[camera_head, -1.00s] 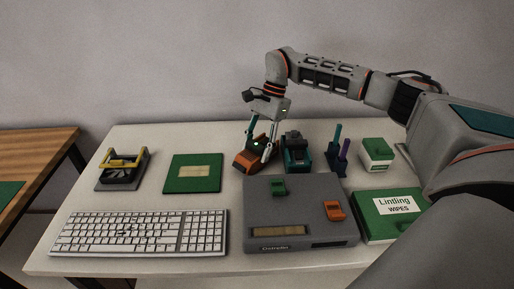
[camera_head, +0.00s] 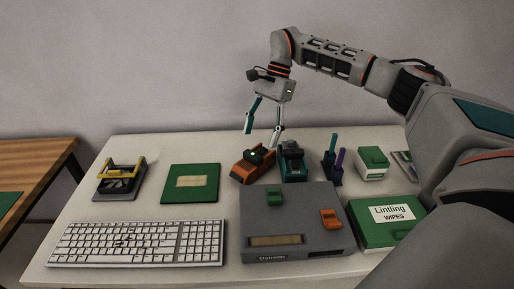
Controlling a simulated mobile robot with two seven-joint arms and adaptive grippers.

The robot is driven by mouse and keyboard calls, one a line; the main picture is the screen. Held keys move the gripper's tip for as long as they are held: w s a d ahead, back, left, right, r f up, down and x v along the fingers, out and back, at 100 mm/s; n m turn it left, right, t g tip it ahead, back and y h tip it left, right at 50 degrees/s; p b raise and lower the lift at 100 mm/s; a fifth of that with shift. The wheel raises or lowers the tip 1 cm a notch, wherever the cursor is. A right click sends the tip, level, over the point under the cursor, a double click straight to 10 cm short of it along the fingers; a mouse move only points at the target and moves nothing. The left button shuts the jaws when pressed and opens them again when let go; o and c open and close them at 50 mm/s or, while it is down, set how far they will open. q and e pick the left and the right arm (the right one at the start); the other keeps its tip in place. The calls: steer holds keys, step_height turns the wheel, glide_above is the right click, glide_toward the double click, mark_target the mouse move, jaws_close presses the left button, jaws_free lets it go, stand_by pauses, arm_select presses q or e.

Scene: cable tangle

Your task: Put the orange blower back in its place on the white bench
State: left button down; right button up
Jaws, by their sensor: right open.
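The orange blower (camera_head: 244,169), with a dark top and a small green light, rests on the white bench (camera_head: 140,213) behind the grey console. It stands just left of a teal and black device (camera_head: 292,163). My right gripper (camera_head: 262,138) is open and empty above and behind the blower, its fingers spread and apart from it. No marked place for the blower can be made out. My left gripper is not in view.
A grey console (camera_head: 290,206) stands in front of the blower. A green board (camera_head: 190,183), a keyboard (camera_head: 138,243) and a yellow-handled device (camera_head: 121,178) are to the left. A pen holder (camera_head: 332,176), a small green-topped box (camera_head: 372,163) and a wipes box (camera_head: 385,220) are to the right.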

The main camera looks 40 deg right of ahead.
steer(key=v, duration=0.3)
steer(key=shift+d+r, duration=0.15)
steer(key=shift+r, duration=0.15)
stand_by(0.4)
